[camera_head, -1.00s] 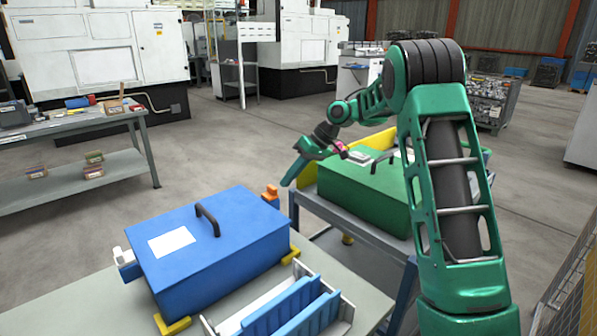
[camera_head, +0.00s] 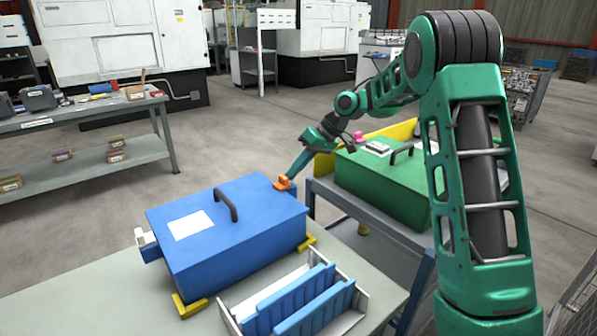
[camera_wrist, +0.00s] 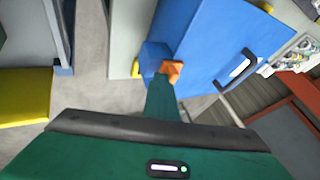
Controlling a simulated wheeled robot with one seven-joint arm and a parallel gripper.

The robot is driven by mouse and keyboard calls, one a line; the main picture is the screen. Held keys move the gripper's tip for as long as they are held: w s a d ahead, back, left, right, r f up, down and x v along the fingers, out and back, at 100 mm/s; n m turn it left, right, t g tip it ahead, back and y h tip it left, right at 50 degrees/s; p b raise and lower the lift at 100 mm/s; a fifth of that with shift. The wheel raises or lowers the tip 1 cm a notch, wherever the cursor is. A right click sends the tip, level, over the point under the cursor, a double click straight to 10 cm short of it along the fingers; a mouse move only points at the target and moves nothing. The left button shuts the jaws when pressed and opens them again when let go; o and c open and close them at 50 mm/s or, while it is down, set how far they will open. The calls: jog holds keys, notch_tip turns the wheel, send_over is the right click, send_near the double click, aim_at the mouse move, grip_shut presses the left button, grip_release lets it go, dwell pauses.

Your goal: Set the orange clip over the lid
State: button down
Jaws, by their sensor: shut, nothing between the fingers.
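The blue box with its blue lid (camera_head: 250,203), dark handle and white label sits on the near table. The orange clip (camera_head: 283,184) is at the lid's far right end. It also shows in the wrist view (camera_wrist: 173,69), beside a blue block at the box's end. My gripper (camera_head: 290,178) is shut and empty, with its tip right at the clip. In the wrist view my gripper's tip (camera_wrist: 162,84) appears to touch the clip or sit just beside it. I cannot tell whether the clip bears on the lid's top, as the fingertip partly hides it.
A green box (camera_head: 385,185) with a handle stands on a cart to the right, close beneath my arm. A white tray with blue dividers (camera_head: 300,305) lies in front of the blue box. Yellow corner stops (camera_head: 189,307) hold the box. Open floor lies behind.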

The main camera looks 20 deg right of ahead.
jog(key=d+r, duration=0.8)
jog(key=d, duration=0.1)
jog(key=shift+d, duration=0.25)
dwell(0.6)
jog(key=s+d+m+h, duration=0.3)
jog(key=s+d+m, duration=0.1)
jog(key=s, duration=0.7)
jog(key=s+d+m+h, duration=0.2)
jog(key=s+d+m, duration=0.15)
jog(key=s, duration=0.75)
jog(key=s+d+f+m+g+h, duration=0.1)
jog(key=s+f, duration=0.3)
jog(key=s, duration=0.8)
jog(key=s+d+f+m+g+h, duration=0.1)
jog(key=s+f+m, duration=0.3)
jog(key=s, duration=0.9)
jog(key=shift+d, duration=0.65)
